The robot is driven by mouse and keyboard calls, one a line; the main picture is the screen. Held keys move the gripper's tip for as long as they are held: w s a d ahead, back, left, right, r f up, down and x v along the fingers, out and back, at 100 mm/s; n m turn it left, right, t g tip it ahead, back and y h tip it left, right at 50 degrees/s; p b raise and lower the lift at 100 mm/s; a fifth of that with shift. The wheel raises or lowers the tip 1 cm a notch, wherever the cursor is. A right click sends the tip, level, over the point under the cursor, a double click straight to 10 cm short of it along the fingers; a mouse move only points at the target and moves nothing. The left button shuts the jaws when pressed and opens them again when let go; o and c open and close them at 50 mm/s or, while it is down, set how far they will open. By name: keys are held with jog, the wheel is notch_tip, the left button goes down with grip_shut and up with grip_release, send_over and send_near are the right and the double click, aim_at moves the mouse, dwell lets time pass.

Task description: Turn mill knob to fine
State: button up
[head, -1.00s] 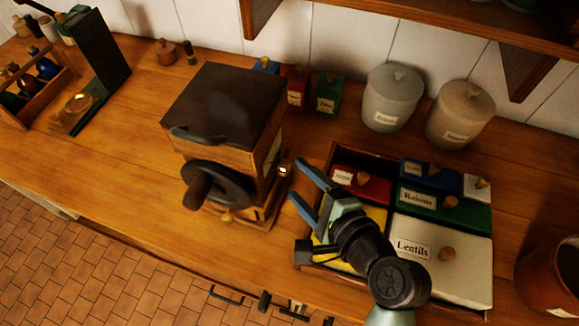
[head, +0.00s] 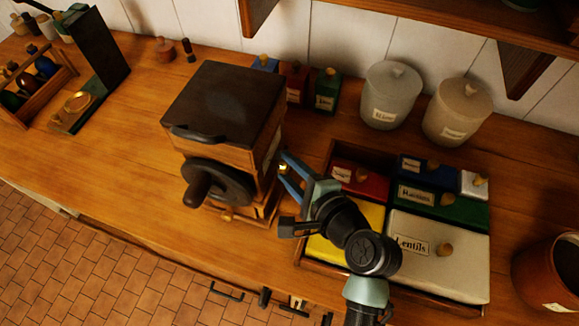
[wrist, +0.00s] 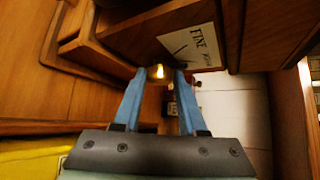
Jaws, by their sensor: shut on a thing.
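The mill (head: 222,125) is a wooden box with a dark top, standing on the counter, with a dark crank wheel (head: 220,184) on its front. A small brass knob (wrist: 157,72) sits on its right side. My gripper (head: 282,168) is at that side, and its blue fingers are closed around the knob, one finger on each side in the wrist view (wrist: 159,74). A pale label (wrist: 192,48) reading "FINE", with a dark line and smaller blurred text, is just above the knob in the wrist view. The fingers mostly hide the knob in the head view.
A divided tray (head: 318,256) of lidded boxes, including a white Lentils box (head: 425,270), lies right of the mill under my arm. Small labelled tins (head: 327,92) and two canisters (head: 391,97) stand behind.

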grip_shut()
jog(key=shift+f+b, duration=0.1)
jog(key=shift+b, duration=0.25)
jog(key=shift+f+n+t+b, duration=0.3)
jog(key=shift+t+b, duration=0.1)
jog(key=shift+b, duration=0.45)
jog(key=n+t+b, duration=0.1)
jog(key=b, duration=0.3)
jog(key=shift+s+f, duration=0.1)
jog(key=shift+f, duration=0.1)
jog(key=n+t+b, duration=0.1)
jog(key=b, duration=0.3)
jog(key=shift+t, duration=0.4)
jog(key=shift+r+n+y+b, duration=0.1)
jog(key=shift+n+y+b, duration=0.2)
jog(key=shift+b, duration=0.6)
jog(key=shift+r+t+b, duration=0.1)
jog(key=shift+t+b, duration=0.2)
